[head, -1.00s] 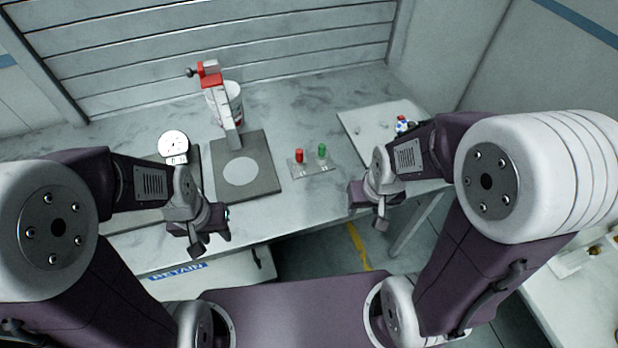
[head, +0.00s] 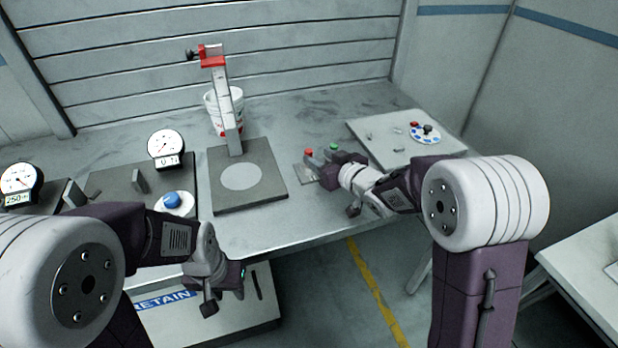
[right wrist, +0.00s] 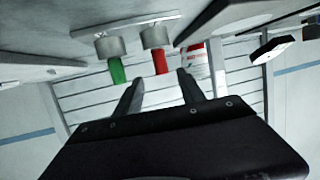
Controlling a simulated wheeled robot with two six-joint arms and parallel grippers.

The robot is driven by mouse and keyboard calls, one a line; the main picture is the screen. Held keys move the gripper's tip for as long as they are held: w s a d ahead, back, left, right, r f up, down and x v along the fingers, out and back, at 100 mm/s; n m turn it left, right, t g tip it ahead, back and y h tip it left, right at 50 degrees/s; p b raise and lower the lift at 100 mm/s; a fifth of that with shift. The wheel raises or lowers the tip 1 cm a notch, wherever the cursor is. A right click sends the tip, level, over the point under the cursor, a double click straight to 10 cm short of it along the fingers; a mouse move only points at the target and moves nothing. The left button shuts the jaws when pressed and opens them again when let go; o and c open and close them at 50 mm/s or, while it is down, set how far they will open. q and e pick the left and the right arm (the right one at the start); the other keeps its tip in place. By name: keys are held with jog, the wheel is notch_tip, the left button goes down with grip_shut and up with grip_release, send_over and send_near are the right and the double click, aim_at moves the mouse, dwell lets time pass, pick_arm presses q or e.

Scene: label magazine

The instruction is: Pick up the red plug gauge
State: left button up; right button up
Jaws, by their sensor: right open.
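The red plug gauge (head: 308,152) stands beside a green one (head: 335,147) on a small metal plate (head: 303,174) on the bench. My right gripper (head: 325,163) is at the plugs and partly hides them and the plate. In the right wrist view, which looks upside down, the red plug gauge (right wrist: 159,62) shows between and beyond the two spread fingers (right wrist: 160,88). The green plug (right wrist: 117,70) is to the left, outside them. My right gripper is open and empty.
A stand with a red clamp (head: 212,58) rises from a grey base (head: 262,200), with a white bucket (head: 210,100) behind. Dial gauges (head: 166,147) stand at left. A white board (head: 375,128) with small parts lies at right.

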aim_at(307, 150)
jog(key=shift+w+a, duration=0.15)
jog(key=shift+a, duration=0.1)
jog(key=x, duration=0.8)
jog(key=shift+w+a, duration=0.2)
jog(key=shift+w, duration=0.1)
jog(key=shift+s, duration=0.15)
jog(key=shift+c, duration=0.4)
grip_shut()
